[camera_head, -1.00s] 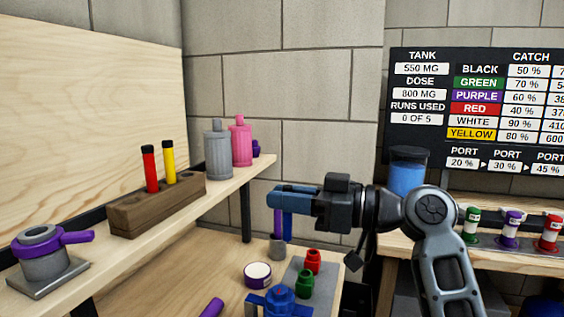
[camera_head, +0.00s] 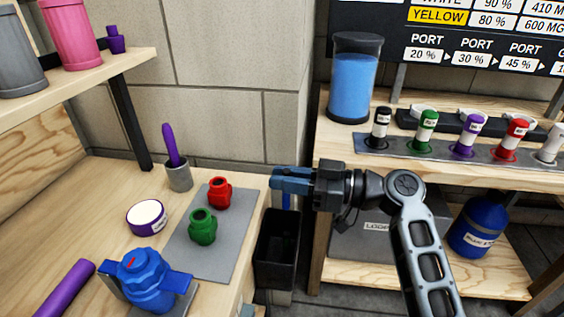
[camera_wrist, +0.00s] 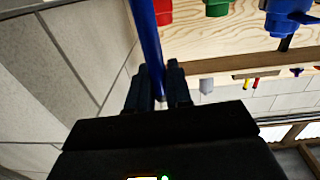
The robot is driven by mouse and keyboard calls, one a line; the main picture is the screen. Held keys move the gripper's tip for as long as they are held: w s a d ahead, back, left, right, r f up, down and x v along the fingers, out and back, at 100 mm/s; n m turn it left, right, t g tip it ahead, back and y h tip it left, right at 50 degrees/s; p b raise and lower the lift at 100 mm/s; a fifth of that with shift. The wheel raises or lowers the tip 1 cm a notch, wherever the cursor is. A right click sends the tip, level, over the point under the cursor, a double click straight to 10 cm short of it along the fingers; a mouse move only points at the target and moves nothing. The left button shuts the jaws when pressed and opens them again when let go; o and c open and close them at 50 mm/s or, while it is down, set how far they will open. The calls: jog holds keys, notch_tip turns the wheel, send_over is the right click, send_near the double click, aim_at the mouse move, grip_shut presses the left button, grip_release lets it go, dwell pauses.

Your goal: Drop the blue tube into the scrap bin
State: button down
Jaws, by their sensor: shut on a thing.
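My gripper (camera_head: 292,184) is shut on the blue tube (camera_head: 285,201), which hangs down below the fingers in the head view. In the wrist view the blue tube (camera_wrist: 147,42) runs up and away from between the two fingers (camera_wrist: 156,88). A black open bin (camera_head: 274,265), which looks like the scrap bin, stands low between the workbench and the right shelf. In the head view the gripper and tube appear above the bin's opening. The tube's lower end shows near the bin's back rim; I cannot tell whether it is inside.
The workbench (camera_head: 100,195) on the left holds red (camera_head: 219,193) and green (camera_head: 202,226) fittings on a grey mat (camera_head: 222,262), and a blue valve (camera_head: 150,282). The right shelf (camera_head: 345,160) carries a blue-filled jar (camera_head: 353,85) and several capped vials close to my arm.

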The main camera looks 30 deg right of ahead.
aim_at(286, 208)
jog(key=shift+f+b, duration=1.05)
jog(key=shift+f, duration=1.9)
jog(key=c, duration=1)
grip_release()
jog(key=shift+o, duration=0.2)
jog(key=v, duration=0.8)
jog(key=shift+b, duration=0.3)
jog(key=shift+w, duration=0.1)
